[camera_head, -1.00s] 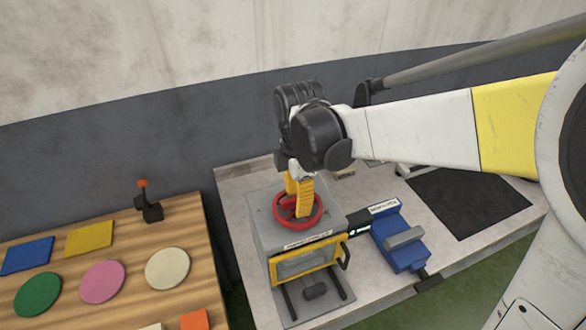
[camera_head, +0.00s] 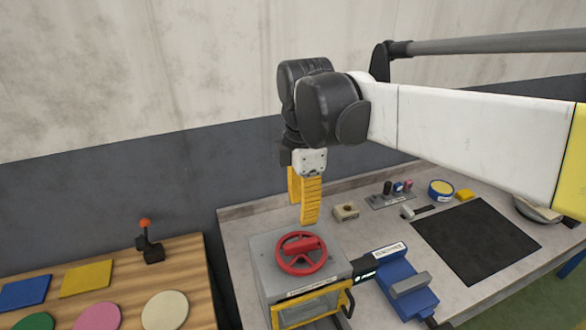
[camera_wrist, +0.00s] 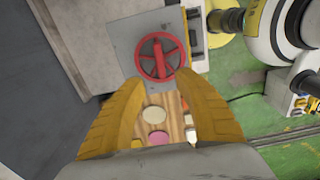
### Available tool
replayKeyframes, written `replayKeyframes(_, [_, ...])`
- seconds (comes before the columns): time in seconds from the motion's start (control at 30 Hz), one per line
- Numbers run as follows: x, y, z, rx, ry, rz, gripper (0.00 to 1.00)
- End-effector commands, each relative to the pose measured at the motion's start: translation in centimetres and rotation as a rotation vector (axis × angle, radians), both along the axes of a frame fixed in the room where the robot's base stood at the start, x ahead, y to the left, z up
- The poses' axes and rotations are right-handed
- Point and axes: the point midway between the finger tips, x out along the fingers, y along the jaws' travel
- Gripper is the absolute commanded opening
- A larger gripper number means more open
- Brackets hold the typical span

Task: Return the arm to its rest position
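My gripper (camera_head: 303,211) hangs fingers down above a grey box (camera_head: 265,252) that has a red handwheel (camera_head: 301,266) on top. Its yellow fingers are apart and hold nothing. There is a visible gap between the fingertips and the wheel. In the wrist view, the fingers of my gripper (camera_wrist: 158,86) stand spread on either side, with the red handwheel (camera_wrist: 160,72) beyond their tips. My white arm reaches in from the right of the head view.
A blue vise (camera_head: 404,294) stands right of the box. A black mat (camera_head: 477,242), a yellow-rimmed round item (camera_head: 441,189) and small blocks lie behind. The wooden table (camera_head: 190,247) at left bears coloured shapes and a red-tipped lever (camera_head: 149,245). The wall rises behind.

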Motion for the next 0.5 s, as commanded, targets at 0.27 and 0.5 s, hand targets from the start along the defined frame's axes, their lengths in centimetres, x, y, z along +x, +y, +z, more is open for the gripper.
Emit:
replayKeyframes(0.27, [0.0, 0.0, 0.2, 0.000, 0.000, 0.000, 0.38])
replayKeyframes(0.5, [-1.7, -2.5, -2.3, 0.031, -0.079, -0.248, 0.38])
